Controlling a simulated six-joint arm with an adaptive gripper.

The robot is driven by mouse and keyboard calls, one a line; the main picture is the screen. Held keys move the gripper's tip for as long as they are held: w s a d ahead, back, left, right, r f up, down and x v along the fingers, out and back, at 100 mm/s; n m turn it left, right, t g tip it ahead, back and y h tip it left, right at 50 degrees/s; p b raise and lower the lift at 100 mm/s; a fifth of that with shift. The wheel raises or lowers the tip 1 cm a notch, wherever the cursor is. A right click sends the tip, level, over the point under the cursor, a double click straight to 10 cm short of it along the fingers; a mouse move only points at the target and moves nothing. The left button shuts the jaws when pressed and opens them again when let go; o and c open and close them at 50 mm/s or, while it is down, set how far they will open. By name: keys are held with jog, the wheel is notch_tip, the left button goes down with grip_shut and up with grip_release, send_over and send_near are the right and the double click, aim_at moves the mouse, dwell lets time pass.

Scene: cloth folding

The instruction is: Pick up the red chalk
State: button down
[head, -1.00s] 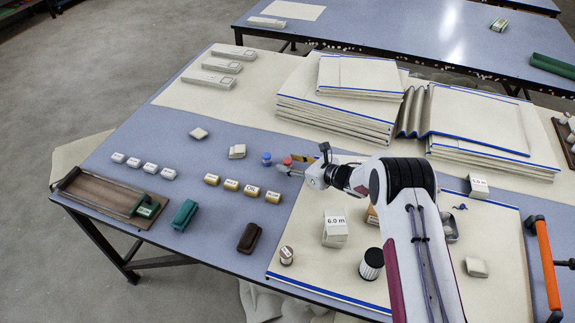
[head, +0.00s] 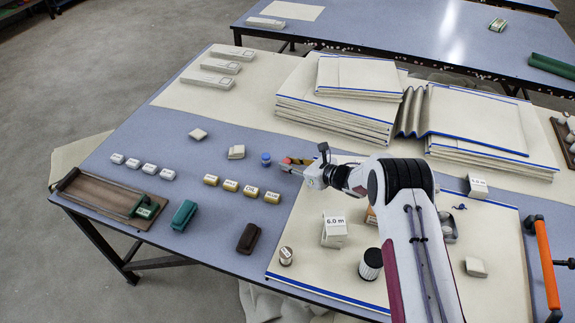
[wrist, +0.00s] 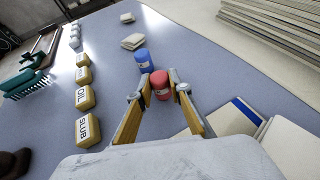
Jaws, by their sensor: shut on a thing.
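The red chalk (wrist: 160,86) is a short red cylinder between my fingertips in the wrist view. My gripper (wrist: 160,95) is shut on it, with one yellow-padded finger on each side. In the head view my gripper (head: 293,163) is low over the table, and only a little of the red chalk (head: 285,161) shows. I cannot tell whether the chalk is clear of the table. A blue chalk (wrist: 144,60) stands just beyond it, and also shows left of my gripper in the head view (head: 266,160).
Several yellow labelled blocks (head: 231,185) stand in a row left of my gripper. A brown tray (head: 95,193), a green brush (head: 184,215) and a dark brush (head: 249,238) lie further left and in front. Stacked folded cloths (head: 340,110) rise behind. Bare blue table (head: 205,160) lies left.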

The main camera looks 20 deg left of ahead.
aim_at(290, 163)
jog(key=shift+r, duration=0.1)
jog(key=shift+r, duration=4.9)
